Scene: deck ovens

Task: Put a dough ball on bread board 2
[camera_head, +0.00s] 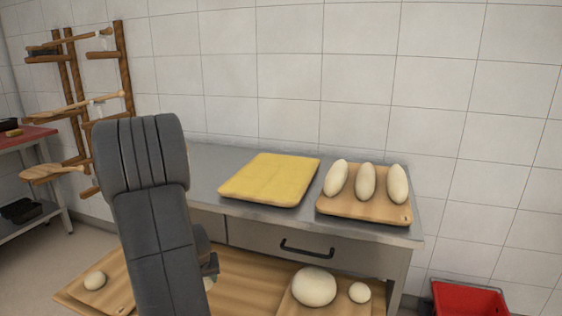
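Pale round dough balls lie on the low wooden surface: a small one (95,280) on a board (122,290) at the lower left, and a large one (314,287) beside a smaller one (360,292) on a board (293,306) at the lower middle. On the steel counter, a wooden board (340,208) holds three long dough pieces (365,182) side by side. Small marks on the boards are too small to read, so I cannot tell which is bread board 2. My gripper (210,268) is mostly hidden behind my dark arm, above the low wooden surface.
A drawer handle (307,249) sticks out below. A wooden rack with peels (95,104) stands at the left wall. A red crate (468,300) is at the lower right.

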